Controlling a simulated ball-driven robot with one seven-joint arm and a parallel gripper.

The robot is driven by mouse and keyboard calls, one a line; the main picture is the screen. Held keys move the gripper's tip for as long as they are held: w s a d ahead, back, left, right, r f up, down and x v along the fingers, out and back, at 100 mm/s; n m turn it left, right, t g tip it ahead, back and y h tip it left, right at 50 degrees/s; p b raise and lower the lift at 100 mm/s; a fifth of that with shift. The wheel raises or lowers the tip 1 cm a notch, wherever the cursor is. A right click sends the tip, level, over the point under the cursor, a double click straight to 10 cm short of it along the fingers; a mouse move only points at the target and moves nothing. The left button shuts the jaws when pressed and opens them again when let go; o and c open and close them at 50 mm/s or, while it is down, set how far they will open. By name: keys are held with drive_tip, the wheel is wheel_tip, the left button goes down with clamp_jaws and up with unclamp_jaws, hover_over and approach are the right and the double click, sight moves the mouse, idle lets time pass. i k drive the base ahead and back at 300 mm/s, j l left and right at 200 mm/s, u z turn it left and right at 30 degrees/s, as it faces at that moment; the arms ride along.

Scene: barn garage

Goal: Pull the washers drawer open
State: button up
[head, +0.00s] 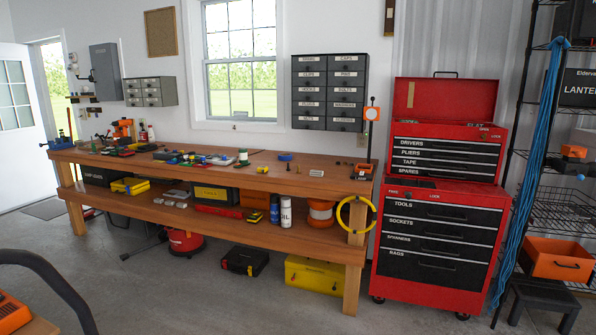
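A dark grey drawer cabinet (330,92) hangs on the back wall to the right of the window. It has two columns of small drawers with white labels. All its drawers look shut. Some labels read as caps, pins, clips, hooks and bolts. My gripper is not in view.
A wooden workbench (215,214) with scattered tools runs below the cabinets. A red tool chest (437,240) with labelled, shut drawers stands at its right. Wire shelving (560,205) and a black step stool (540,298) are farther right. A dark curved bar (48,268) is at lower left. The middle floor is clear.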

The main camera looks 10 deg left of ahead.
sight(334, 109)
drive_tip(key=i+l+u, duration=0.15)
drive_tip(key=i, duration=0.4)
drive_tip(key=i+l+u, duration=0.15)
drive_tip(key=i, duration=0.4)
drive_tip(key=i+l+u, duration=0.15)
drive_tip(key=i+l, duration=0.15)
drive_tip(key=i, duration=0.25)
drive_tip(key=i+l+u, duration=0.15)
drive_tip(key=i+l, duration=0.15)
drive_tip(key=i, duration=0.2)
drive_tip(key=i+l+u, duration=0.15)
drive_tip(key=i+l, duration=0.25)
drive_tip(key=i, duration=0.1)
